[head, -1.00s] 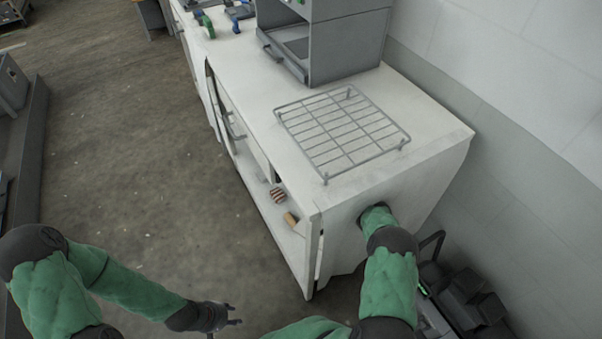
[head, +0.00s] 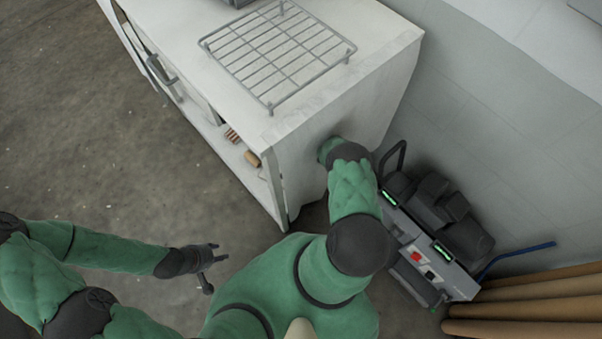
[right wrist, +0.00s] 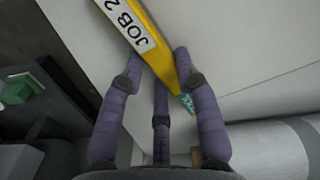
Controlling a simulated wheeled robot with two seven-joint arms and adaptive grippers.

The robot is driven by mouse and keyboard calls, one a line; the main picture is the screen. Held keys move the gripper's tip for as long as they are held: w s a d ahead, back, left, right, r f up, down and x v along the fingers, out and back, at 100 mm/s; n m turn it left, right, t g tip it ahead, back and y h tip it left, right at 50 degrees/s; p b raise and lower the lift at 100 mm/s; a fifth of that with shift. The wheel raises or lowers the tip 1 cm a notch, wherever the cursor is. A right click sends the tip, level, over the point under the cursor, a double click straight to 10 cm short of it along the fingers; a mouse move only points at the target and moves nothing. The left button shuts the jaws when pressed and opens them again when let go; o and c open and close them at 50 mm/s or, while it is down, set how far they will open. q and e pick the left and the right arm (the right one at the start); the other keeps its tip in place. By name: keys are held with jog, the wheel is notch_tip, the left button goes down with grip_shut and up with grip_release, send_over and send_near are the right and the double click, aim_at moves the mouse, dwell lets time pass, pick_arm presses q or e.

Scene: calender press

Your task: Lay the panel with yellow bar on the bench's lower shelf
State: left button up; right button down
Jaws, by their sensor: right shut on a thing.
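The panel's yellow bar (right wrist: 167,42), with a white "JOB 2" label, runs diagonally through the right wrist view. Its sheet is hard to tell from the pale surfaces around it. My right gripper (right wrist: 160,62) is shut on the bar, its purple fingers on both sides. In the head view the right arm reaches to the end of the white bench (head: 310,160); the right gripper and panel are hidden there. The bench's lower shelf (head: 238,152) shows through the open front, with a striped item and a tan roll on it. My left gripper (head: 212,268) is open and empty over the floor.
A wire rack (head: 272,62) stands on the bench top. A dark machine with red and white buttons (head: 425,255) stands on the floor right of the bench, near the wall. Brown rolls (head: 530,308) lie at the lower right. The floor left of the bench is clear.

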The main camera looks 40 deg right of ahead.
jog(key=shift+s+r, duration=0.1)
jog(key=c, duration=0.9)
grip_release()
notch_tip(320, 180, up, 8)
jog(key=p, duration=0.4)
jog(key=shift+f+p, duration=0.2)
jog(key=shift+p, duration=0.15)
